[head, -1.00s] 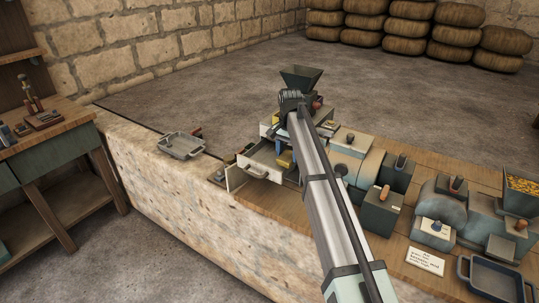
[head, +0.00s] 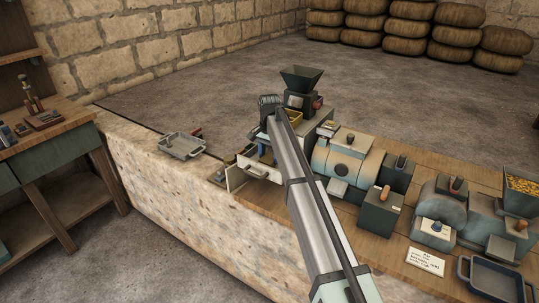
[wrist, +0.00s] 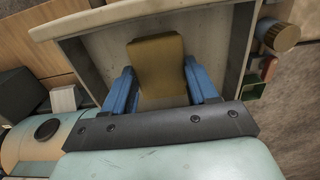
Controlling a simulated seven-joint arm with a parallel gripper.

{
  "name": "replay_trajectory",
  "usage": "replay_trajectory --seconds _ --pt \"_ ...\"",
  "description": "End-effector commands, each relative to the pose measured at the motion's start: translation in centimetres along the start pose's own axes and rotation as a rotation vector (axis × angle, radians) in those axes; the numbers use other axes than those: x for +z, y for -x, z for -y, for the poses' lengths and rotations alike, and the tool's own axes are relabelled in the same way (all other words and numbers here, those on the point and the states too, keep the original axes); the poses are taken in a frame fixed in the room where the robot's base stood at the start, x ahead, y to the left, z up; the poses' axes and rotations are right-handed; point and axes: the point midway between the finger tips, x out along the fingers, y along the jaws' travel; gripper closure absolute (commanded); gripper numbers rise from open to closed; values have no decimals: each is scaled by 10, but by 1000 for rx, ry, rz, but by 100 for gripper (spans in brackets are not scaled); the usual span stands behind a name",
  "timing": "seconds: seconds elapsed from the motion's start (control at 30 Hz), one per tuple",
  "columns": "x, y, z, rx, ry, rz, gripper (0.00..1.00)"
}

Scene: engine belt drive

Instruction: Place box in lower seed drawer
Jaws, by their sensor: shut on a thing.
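A mustard-yellow box (wrist: 157,60) is between the two blue fingers of my gripper (wrist: 160,84) in the wrist view. The gripper is shut on it. The open pale drawer (wrist: 241,48) lies around and beneath the box, with its walls showing on either side. In the head view the drawer (head: 262,173) is pulled out from the machine at the counter's left part, and my gripper (head: 266,153) is over it. My arm hides part of the drawer and the box there. I cannot tell whether the box touches the drawer floor.
A dark hopper (head: 301,78) stands on the machine just behind my gripper. A grey tray (head: 181,145) sits on the stone ledge at left.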

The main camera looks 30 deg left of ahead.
Motion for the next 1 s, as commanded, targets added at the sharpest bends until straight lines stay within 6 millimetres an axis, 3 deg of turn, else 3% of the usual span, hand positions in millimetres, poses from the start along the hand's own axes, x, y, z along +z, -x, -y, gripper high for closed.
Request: replay_trajectory --seconds 0.33,0.37,0.6,1.0 --pt "0 -3 0 0 0 0 74" --pt "0 -3 0 0 0 0 39" --pt "0 -2 0 0 0 0 17" --pt "-1 8 0 -1 0 -1 17"
